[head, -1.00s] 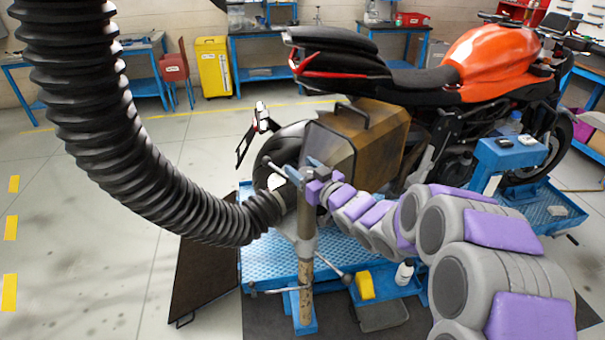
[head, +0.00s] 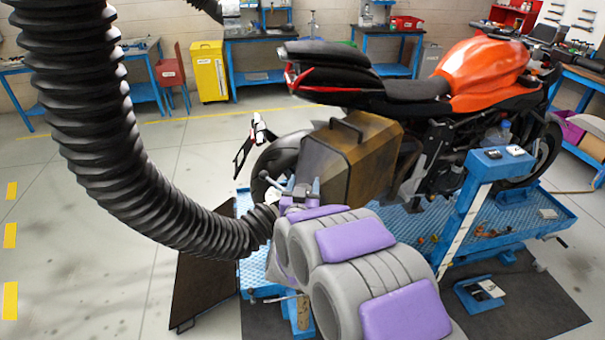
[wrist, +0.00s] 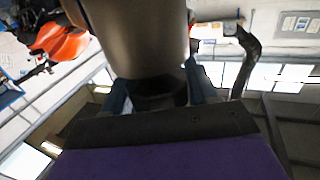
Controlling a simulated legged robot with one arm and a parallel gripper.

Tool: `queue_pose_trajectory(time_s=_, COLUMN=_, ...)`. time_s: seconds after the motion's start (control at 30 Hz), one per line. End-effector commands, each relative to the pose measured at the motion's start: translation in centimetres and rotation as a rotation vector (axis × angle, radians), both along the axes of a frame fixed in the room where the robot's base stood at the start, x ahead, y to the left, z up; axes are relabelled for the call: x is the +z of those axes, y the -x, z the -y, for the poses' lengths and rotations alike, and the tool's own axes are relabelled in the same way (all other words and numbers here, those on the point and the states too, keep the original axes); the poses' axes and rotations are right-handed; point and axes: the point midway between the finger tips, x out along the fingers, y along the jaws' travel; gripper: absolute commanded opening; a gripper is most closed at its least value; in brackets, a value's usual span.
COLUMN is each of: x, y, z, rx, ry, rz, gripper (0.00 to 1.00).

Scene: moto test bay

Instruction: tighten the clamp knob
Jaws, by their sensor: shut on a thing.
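The clamp knob (wrist: 160,94) is a dark faceted piece in the wrist view, below a wide grey-brown cylinder (wrist: 140,40). The blue-grey fingers of my gripper (wrist: 160,102) stand on either side of the knob and are shut on it. In the head view my gripper (head: 297,192) is at the end of the black ribbed hose (head: 150,185), beside the motorcycle's rear wheel. My own arm hides most of the hose end, the clamp and the knob there, so how tight the clamp is cannot be seen.
The orange motorcycle (head: 480,75) with a brown side case (head: 345,158) stands on a blue lift (head: 400,215). A blue post (head: 468,205) rises at the right. A dark ramp panel (head: 205,285) leans at the lift's left end. The floor at left is clear.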

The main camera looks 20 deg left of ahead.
Motion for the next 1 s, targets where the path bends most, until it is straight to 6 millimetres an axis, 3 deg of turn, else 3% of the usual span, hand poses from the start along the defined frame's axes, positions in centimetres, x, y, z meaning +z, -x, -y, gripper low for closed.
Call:
queue_pose_trajectory(time_s=0.07, x=0.9, y=0.1, z=-0.3, rx=-0.063, ry=-0.001, rz=0.002, gripper=0.28)
queue_pose_trajectory(time_s=0.6, x=0.4, y=0.1, z=0.6, rx=-0.5, ry=-0.001, rz=0.004, gripper=0.28)
queue_pose_trajectory(time_s=1.0, x=0.1, y=0.2, z=1.1, rx=-0.72, ry=-0.004, rz=0.004, gripper=0.28)
